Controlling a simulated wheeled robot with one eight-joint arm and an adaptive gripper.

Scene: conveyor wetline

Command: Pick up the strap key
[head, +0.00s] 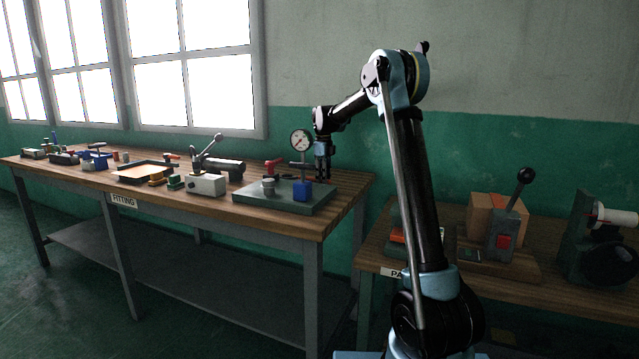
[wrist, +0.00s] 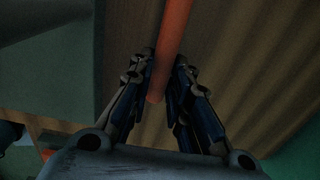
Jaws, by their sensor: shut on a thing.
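A long orange-red bar (wrist: 170,45), which looks like the strap key, runs between the fingers of my gripper (wrist: 160,85) in the wrist view. My gripper is shut on it. One end of the bar shows between the fingers, and the rest runs out of the top of the picture. In the head view my gripper (head: 322,178) points down above the right end of the fitting bench. The bar cannot be made out there.
A grey-green plate (head: 265,203) near my gripper carries a blue block (head: 302,191), a small grey cylinder (head: 268,187) and a red-topped part (head: 273,168). A dial gauge (head: 301,141) stands behind. Tools crowd the fitting bench (head: 318,228) leftward. A second bench (head: 375,250) stands right.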

